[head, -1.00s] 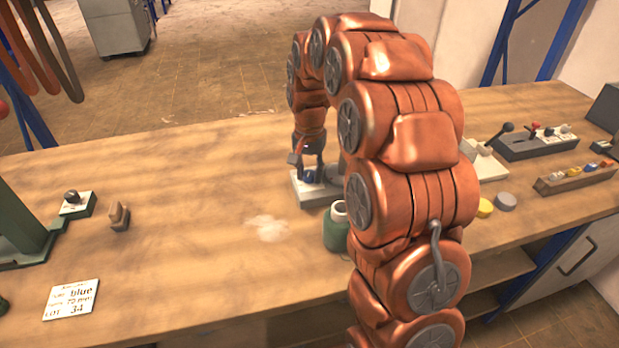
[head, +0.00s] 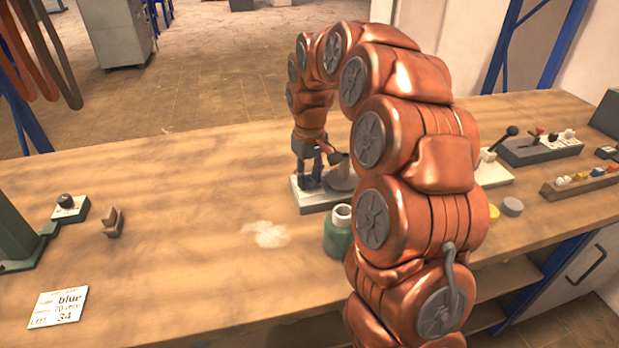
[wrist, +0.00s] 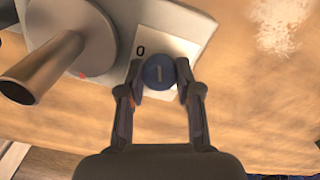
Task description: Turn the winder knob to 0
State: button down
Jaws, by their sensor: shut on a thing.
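A blue round knob (wrist: 158,72) with a pale line sits on a white plate (wrist: 186,46) in the wrist view. A printed "0" shows just above and left of the knob, and the line points roughly up the picture, not directly at the "0". My gripper (wrist: 160,86) is shut on the knob, one finger on each side. In the head view my gripper (head: 312,168) reaches down to the pale base (head: 318,203) of the small winder. Its grey disc (wrist: 85,35) with a metal crank or spindle is beside the knob. Other plate marks are hidden or unreadable.
A green bottle-like spool (head: 338,238) stands just in front of the winder. A lever box (head: 540,148) and a rack (head: 580,182) stand at right.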

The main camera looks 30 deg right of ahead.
aim_at(310, 177)
jog(key=n, duration=0.5)
jog(key=shift+n, duration=0.3)
jog(key=n+p, duration=0.1)
jog(key=n, duration=0.3)
jog(key=shift+n, duration=0.7)
jog(key=c, duration=0.8)
grip_release()
notch_tip(310, 177, up, 12)
